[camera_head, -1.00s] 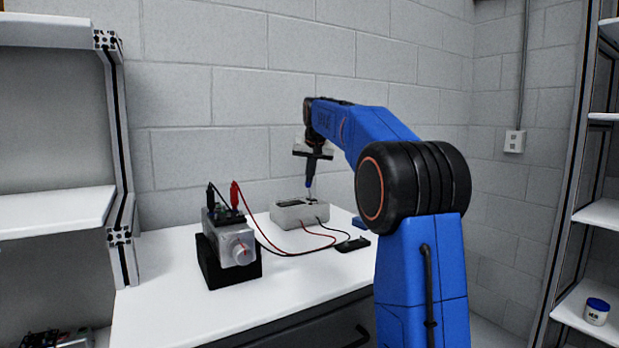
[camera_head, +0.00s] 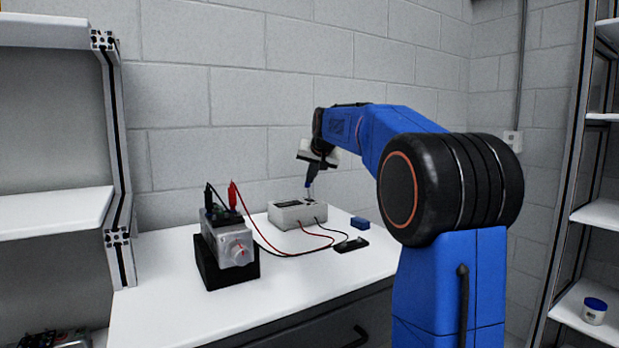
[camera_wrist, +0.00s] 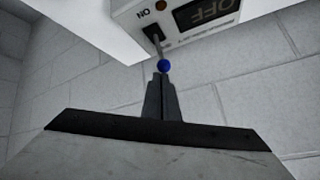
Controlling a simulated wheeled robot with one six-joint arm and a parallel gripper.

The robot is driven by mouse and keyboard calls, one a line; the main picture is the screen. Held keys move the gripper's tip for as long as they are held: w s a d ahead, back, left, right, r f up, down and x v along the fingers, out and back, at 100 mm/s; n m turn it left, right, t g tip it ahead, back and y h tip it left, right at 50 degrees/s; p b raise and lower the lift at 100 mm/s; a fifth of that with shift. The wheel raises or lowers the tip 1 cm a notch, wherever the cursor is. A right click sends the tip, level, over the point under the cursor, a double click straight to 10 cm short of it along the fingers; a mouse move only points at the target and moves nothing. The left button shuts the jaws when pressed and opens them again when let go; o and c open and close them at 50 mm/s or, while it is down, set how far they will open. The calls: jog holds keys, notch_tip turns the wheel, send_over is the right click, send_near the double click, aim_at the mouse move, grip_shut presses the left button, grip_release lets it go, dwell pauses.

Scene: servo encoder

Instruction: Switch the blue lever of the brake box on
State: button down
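The brake box (camera_head: 290,215) is a light grey box at the back of the table. In the wrist view its display (camera_wrist: 207,11) reads OFF, upside down, beside an ON label and a small orange light. A thin metal lever (camera_wrist: 155,40) with a blue ball end (camera_wrist: 164,66) sticks out of its slot. My gripper (camera_wrist: 161,76) has its dark fingers together just behind the blue ball, in line with it. I cannot tell whether they touch it. In the head view my gripper (camera_head: 312,172) is tilted above the box's right part.
A silver motor unit (camera_head: 231,245) on a black block stands left, joined by red and black cables. A small blue block (camera_head: 360,223) and a flat black piece (camera_head: 351,245) lie right of the box. The wall is close behind; the table's front is clear.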

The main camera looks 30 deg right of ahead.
jog(key=shift+s+f+t, duration=0.1)
jog(key=shift+s+t, duration=1)
jog(key=shift+t, duration=0.3)
jog(key=shift+s+f, duration=0.2)
jog(key=shift+s, duration=0.5)
jog(key=shift+w, duration=0.25)
jog(key=shift+w+f, duration=0.2)
jog(key=shift+w, duration=0.35)
